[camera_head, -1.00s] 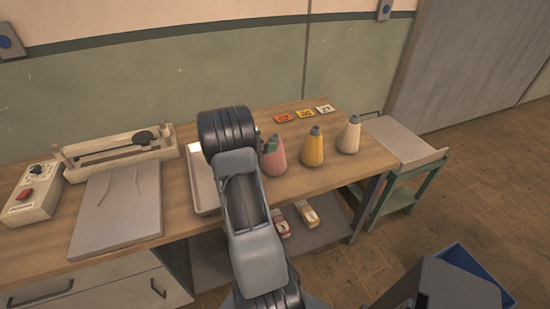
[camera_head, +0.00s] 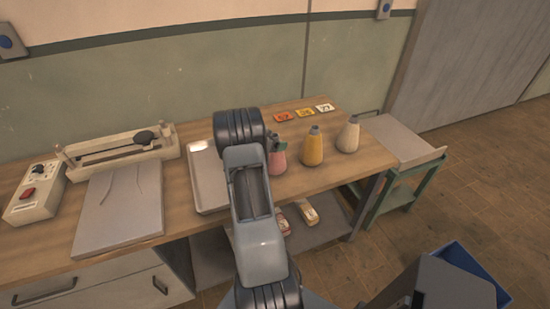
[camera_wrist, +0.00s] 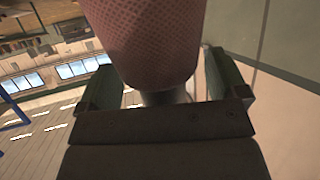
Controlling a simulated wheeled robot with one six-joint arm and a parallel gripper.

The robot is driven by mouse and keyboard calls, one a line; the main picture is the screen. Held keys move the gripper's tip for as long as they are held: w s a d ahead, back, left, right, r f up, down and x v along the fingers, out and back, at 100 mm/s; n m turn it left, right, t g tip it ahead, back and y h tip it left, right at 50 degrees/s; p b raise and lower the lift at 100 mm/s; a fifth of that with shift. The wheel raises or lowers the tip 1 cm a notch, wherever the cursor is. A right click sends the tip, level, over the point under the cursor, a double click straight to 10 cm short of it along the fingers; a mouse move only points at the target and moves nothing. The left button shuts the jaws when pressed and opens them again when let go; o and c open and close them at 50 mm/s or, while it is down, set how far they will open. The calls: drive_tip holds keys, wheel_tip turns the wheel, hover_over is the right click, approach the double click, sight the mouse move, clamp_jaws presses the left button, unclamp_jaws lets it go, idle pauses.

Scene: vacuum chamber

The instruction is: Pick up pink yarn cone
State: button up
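The pink yarn cone (camera_head: 278,163) stands on the wooden table at the left end of a row of cones, its left side hidden by my arm. In the wrist view the pink cone (camera_wrist: 150,40) fills the upper middle, with its grey tip between my two green fingers. My gripper (camera_wrist: 160,82) is open, with a visible gap on each side of the tip. In the head view my arm hides most of the gripper; a green finger shows beside the cone's top.
A yellow cone (camera_head: 313,150) and a cream cone (camera_head: 348,135) stand to the right. Number cards (camera_head: 304,113) lie behind. A metal tray (camera_head: 203,180) is left of my arm. A green-framed cart (camera_head: 405,147) stands right of the table (camera_head: 180,222).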

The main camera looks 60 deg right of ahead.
drive_tip(key=c, duration=1.3)
drive_tip(key=shift+c, duration=0.5)
